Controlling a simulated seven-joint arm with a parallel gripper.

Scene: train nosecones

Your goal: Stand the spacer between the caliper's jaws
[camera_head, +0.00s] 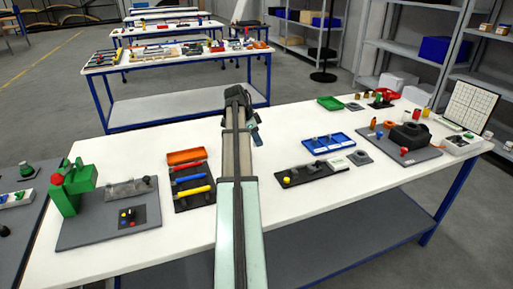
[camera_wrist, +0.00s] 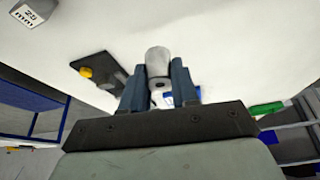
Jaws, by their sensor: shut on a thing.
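My gripper (camera_wrist: 158,82) is shut on a pale grey cylinder (camera_wrist: 158,60), which looks like the spacer. One dark finger is on each side of it, and its round near end shows between them. In the head view my gripper (camera_head: 253,132) is above the table; the cylinder cannot be made out there. A dark base with a yellow knob and grey parts, probably the caliper (camera_head: 318,171), lies on the table right of my arm. It also shows in the wrist view (camera_wrist: 100,68), left of the cylinder and apart from it. Its jaw gap is too small to make out.
A blue tray (camera_head: 328,143) is behind the dark base, with a small grey plate (camera_head: 358,157) beside it. A block marked "25 mm" (camera_wrist: 32,13) shows in the wrist view.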

